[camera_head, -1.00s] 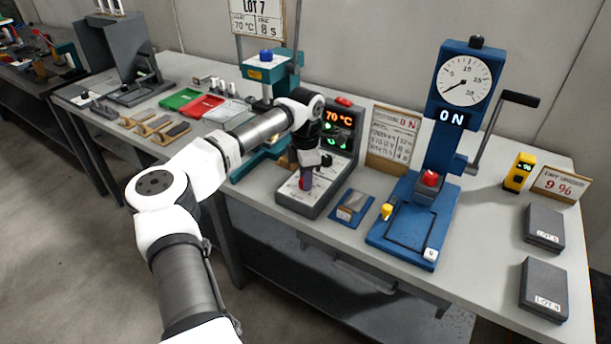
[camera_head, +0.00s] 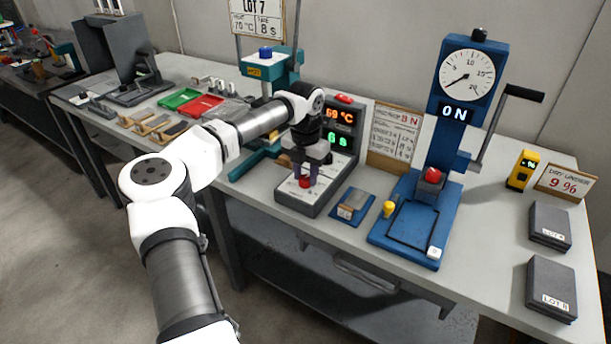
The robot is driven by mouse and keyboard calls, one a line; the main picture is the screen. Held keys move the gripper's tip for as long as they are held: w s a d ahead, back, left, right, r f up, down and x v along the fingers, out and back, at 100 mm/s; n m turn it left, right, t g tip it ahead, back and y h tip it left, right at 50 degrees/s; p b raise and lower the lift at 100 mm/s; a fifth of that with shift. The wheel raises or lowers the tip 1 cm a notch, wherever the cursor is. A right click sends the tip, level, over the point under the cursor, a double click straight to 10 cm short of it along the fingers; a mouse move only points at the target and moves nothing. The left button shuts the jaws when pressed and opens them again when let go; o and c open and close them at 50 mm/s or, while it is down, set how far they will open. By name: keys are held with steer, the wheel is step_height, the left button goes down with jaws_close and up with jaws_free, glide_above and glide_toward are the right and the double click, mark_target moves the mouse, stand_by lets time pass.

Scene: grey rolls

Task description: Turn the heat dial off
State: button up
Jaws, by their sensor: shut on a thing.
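The heat dial (camera_head: 305,183) is a red knob on the sloped top of a grey control box (camera_head: 328,200), near its front end. My gripper (camera_head: 306,173) points down over the box, and its fingers are shut on the dial. The fingers hide much of the dial, so I cannot tell which way it is turned. The box's upright panel shows an orange temperature display (camera_head: 341,116) reading about 69 °C. A green display (camera_head: 337,139) sits below it.
A teal press (camera_head: 272,75) stands behind my arm. A small blue pad (camera_head: 352,206) lies right of the box, then a blue gauge press (camera_head: 440,180) with a side crank. Red and green trays lie at the left. The table's front edge is close to the box.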

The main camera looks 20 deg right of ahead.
steer(key=n+b, duration=0.1)
steer(key=n, duration=0.6)
steer(key=shift+b, duration=0.4)
steer(key=n+b, duration=0.1)
steer(key=n, duration=0.5)
steer(key=shift+n+b, duration=0.3)
steer(key=shift+b, duration=0.05)
steer(key=n+b, duration=0.2)
steer(key=n, duration=0.5)
steer(key=n+b, duration=0.1)
steer(key=n, duration=0.5)
steer(key=shift+b, duration=0.3)
steer(key=o, duration=1)
steer(key=shift+c, duration=0.2)
steer(key=shift+r, duration=0.1)
